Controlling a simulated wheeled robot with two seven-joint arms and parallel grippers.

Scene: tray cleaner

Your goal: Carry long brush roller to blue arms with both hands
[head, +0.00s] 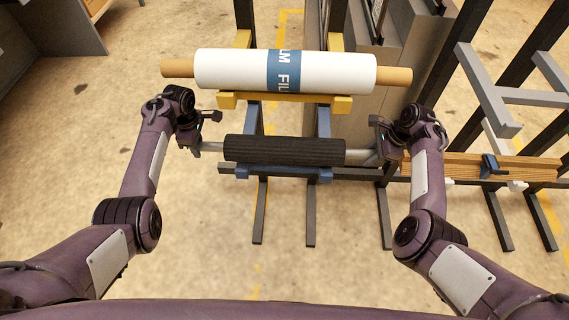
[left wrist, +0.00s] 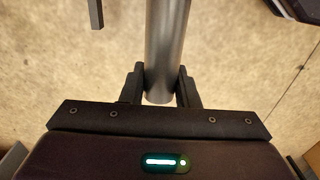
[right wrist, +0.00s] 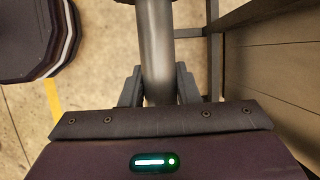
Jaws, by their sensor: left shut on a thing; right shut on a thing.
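The long black brush roller (head: 285,150) lies level in the head view, with a grey metal shaft end at each side. It is over the blue arms (head: 242,173) of the rack; I cannot tell whether it touches them. My left gripper (head: 196,146) is shut on the left shaft end, seen as a grey rod (left wrist: 165,45) in the left wrist view. My right gripper (head: 383,152) is shut on the right shaft end, seen as a grey rod (right wrist: 155,55) in the right wrist view. The roller's brush part hides most of the blue arms.
A white film roll (head: 225,70) with a blue label rests on yellow arms (head: 342,104) just above the brush roller. Dark rack posts and grey arms (head: 490,95) stand at the right, with a wooden beam (head: 530,168) there. The floor at the left is clear.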

